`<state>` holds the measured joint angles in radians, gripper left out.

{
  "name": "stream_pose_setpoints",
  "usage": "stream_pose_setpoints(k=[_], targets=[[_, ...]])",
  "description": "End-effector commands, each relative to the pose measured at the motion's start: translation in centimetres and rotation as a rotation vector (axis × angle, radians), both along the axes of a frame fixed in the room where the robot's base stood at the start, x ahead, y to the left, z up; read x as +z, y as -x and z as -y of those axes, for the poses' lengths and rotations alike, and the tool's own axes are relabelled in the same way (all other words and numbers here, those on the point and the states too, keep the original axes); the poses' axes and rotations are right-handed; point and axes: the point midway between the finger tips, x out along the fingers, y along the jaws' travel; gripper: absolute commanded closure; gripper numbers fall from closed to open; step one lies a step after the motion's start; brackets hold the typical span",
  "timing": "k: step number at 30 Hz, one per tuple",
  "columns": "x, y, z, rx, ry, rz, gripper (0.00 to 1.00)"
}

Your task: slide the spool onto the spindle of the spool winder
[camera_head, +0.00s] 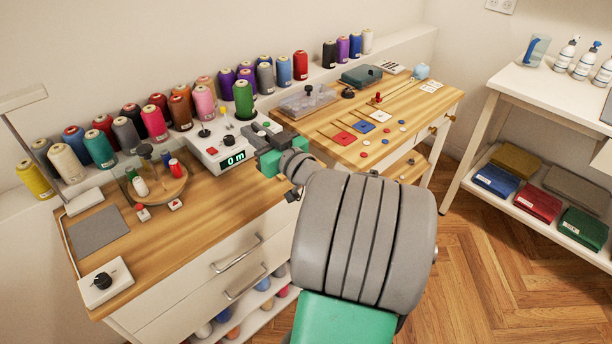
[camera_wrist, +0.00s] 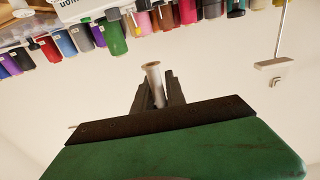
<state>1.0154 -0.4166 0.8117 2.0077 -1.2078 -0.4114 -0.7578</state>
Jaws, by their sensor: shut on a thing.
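My gripper (camera_head: 258,137) is above the right end of the white spool winder (camera_head: 205,152), whose display reads 0 m. In the wrist view my gripper (camera_wrist: 157,85) is shut on a pale slim spool (camera_wrist: 153,72), which sticks out beyond the dark fingers with its flanged end away from the palm. I cannot make out the spool in the head view. The winder shows at the top left of the wrist view (camera_wrist: 80,8), upside down, apart from the spool. I cannot clearly make out its spindle.
A large green thread cone (camera_head: 243,100) stands close behind my gripper. Several thread cones line the back ledge. A round wooden spool stand (camera_head: 163,188) is left of the winder. A clear-lidded box (camera_head: 305,102) lies to the right.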

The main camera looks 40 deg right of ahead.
Motion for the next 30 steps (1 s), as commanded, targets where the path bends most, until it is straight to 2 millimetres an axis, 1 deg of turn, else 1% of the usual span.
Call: stream_pose_setpoints(k=[1,3,6,9,13,20,23,26,30], targets=[[-1.9,1.4,3.2,-0.058,0.008,0.002,1.0],[-1.9,3.6,6.9,-0.129,0.007,-0.004,1.0],[-1.6,6.7,10.9,-0.216,0.007,-0.013,1.0],[-1.3,9.0,13.3,-0.275,0.005,-0.023,1.0],[-0.8,10.2,14.4,-0.307,0.002,-0.03,1.0],[-0.5,10.2,14.4,-0.307,0.001,-0.03,1.0],[-0.8,9.5,14.5,-0.303,-0.001,-0.031,1.0],[-1.9,7.4,14.8,-0.298,-0.001,-0.032,1.0],[-3.7,3.4,15.8,-0.298,-0.002,-0.032,1.0]])
